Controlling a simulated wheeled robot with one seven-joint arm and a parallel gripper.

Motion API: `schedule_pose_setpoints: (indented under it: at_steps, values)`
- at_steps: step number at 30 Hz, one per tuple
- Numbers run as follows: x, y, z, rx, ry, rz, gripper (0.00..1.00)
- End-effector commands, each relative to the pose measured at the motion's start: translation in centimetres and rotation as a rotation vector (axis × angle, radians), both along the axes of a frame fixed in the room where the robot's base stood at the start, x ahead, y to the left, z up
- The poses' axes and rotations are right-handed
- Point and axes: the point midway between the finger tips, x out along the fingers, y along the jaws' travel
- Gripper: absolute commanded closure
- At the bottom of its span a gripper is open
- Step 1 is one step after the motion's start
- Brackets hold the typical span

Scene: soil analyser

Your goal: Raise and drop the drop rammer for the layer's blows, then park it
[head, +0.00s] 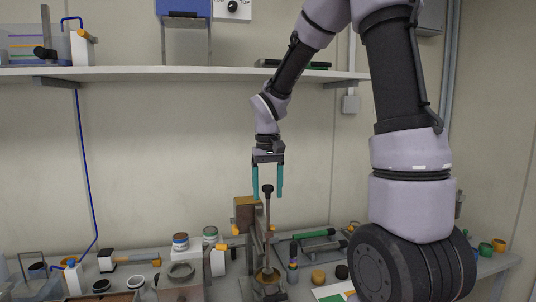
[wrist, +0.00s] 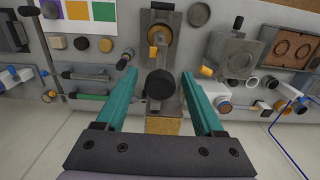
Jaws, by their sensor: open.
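The drop rammer (head: 267,215) stands upright on the bench, with a thin rod and a round black knob on top. Its foot is at a brass-coloured round mould (head: 267,277) in the stand. My gripper (head: 268,194) points down with its teal fingers open, one on each side of the knob. In the wrist view the black knob (wrist: 160,85) shows between the fingers of my gripper (wrist: 160,86), with a gap on both sides. I cannot tell whether any finger touches it. The rod below is mostly hidden by the knob in the wrist view.
A brown block (head: 245,212) is close to the rammer on the left. Jars (head: 180,241), tools and small containers crowd the bench. A shelf (head: 170,73) runs above. A green-handled tool (head: 314,233) lies to the right.

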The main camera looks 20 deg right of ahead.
Motion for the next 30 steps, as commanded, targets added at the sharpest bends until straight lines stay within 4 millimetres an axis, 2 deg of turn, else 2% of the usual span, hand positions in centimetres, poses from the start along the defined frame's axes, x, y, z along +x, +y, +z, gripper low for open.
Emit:
schedule_pose_setpoints:
  at_steps: [1, 6, 13, 30]
  values:
    - [0.0, 0.0, 0.0, 0.0, 0.0, 0.0, 0.38]
    - [0.0, 0.0, 0.0, 0.0, 0.0, 0.0, 1.0]
    - [0.0, 0.0, 0.8, 0.0, -0.002, 0.001, 1.0]
    - [0.1, 0.0, 6.6, 0.0, -0.003, 0.0, 1.0]
